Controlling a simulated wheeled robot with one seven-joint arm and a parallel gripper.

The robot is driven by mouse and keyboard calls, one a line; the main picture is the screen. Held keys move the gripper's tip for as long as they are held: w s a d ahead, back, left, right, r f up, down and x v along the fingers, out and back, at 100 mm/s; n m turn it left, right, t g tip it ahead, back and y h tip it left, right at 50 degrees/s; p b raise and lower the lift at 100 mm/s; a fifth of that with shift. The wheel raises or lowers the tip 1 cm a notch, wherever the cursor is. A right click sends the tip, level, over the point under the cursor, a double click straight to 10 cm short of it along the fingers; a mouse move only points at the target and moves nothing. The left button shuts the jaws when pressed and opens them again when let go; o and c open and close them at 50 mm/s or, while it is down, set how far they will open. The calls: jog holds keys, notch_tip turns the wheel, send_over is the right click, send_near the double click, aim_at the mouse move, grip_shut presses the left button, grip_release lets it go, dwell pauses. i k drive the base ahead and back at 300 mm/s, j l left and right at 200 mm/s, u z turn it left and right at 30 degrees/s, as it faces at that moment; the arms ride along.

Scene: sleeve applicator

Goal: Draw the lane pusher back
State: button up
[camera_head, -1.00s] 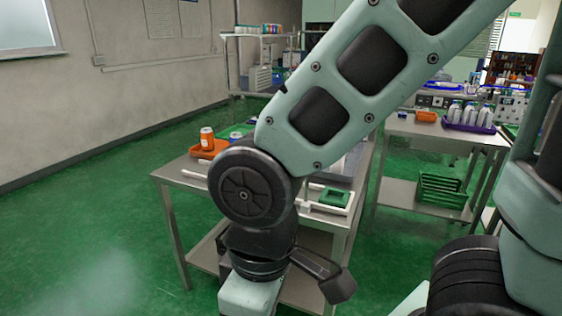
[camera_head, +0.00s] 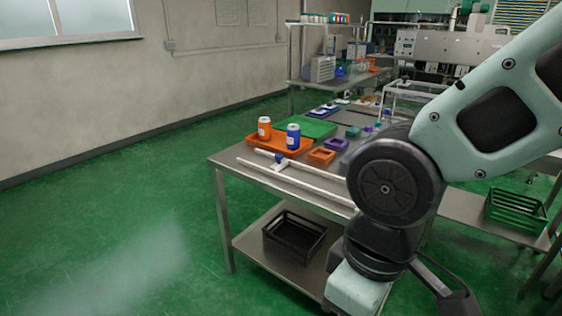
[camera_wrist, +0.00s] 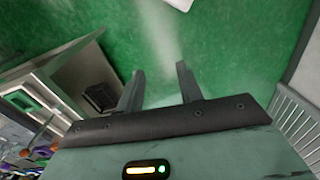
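A lane with two white rails (camera_head: 312,186) runs along the near side of the steel table (camera_head: 238,162). A small blue-and-white piece (camera_head: 281,163), which looks like the lane pusher, sits between the rails near their left end. My arm covers the right end of the lane. In the wrist view my gripper (camera_wrist: 160,68) is open and empty, its two fingers apart over bare green floor. It is away from the lane, and the table shows to its left.
An orange tray (camera_head: 251,139) with an orange can (camera_head: 264,128) and a blue can (camera_head: 293,137) stands behind the lane. An orange bin (camera_head: 321,156) is beside it. A black crate (camera_head: 294,236) lies on the lower shelf. The floor left of the table is clear.

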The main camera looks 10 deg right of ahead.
aim_at(282, 163)
jog(key=i+l+u, duration=0.1)
jog(key=i+l, duration=0.15)
jog(key=i, duration=0.15)
jog(key=i+l+u, duration=0.1)
jog(key=i+l, duration=0.2)
jog(key=i, duration=0.1)
